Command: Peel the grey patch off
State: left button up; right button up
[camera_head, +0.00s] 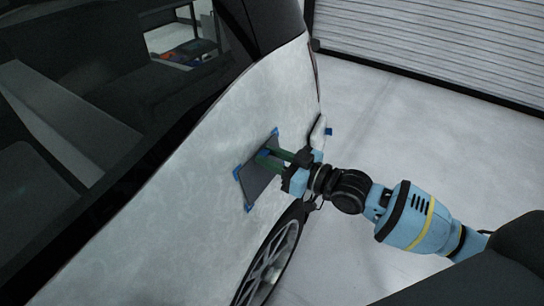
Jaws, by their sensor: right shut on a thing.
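The grey patch (253,183) lies against the pale side panel of the car (200,175), above the wheel, with blue pieces at its corners. My right gripper (262,158) reaches in from the right and its green fingers are at the upper part of the patch. It is shut on the patch, though the fingers hide the exact place of contact. The patch looks flat on the panel over most of its visible area. My left gripper is not in view.
A wheel (270,262) is below the patch. The car's dark windows (90,80) fill the upper left. The pale floor (410,130) to the right is clear up to a ribbed shutter door (440,40).

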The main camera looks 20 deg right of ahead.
jog(key=o, duration=0.4)
grip_shut()
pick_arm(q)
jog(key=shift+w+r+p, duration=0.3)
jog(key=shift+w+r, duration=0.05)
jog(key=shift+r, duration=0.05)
pick_arm(e)
jog(key=shift+s+d+r, duration=0.15)
jog(key=shift+s+d, duration=0.3)
jog(key=shift+s, duration=0.05)
